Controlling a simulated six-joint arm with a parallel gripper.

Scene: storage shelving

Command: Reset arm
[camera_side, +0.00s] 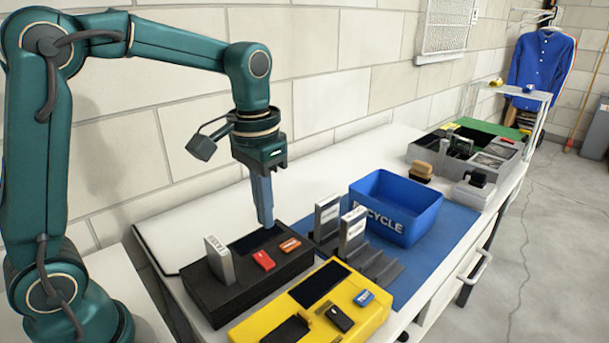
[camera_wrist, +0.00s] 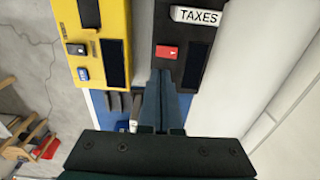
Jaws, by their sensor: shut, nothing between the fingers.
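My gripper (camera_side: 266,222) hangs from my teal arm with its long blue-grey fingers pointing down, shut and empty. In the side view the fingertips are over the back part of the black box (camera_side: 230,300), close to its dark recess (camera_side: 256,239). I cannot tell whether they touch it. The wrist view shows the closed fingers (camera_wrist: 160,75) in front of the black box (camera_wrist: 178,75), near its red item (camera_wrist: 166,52). The orange item (camera_side: 290,245) shows only in the side view.
The black box also holds a grey upright block (camera_side: 219,260), labelled TAXES in the wrist view (camera_wrist: 195,16). A yellow box (camera_side: 262,326) stands in front. A grey rack (camera_side: 378,268) with upright blocks and a blue recycle bin (camera_side: 396,205) stand right. The wall is behind.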

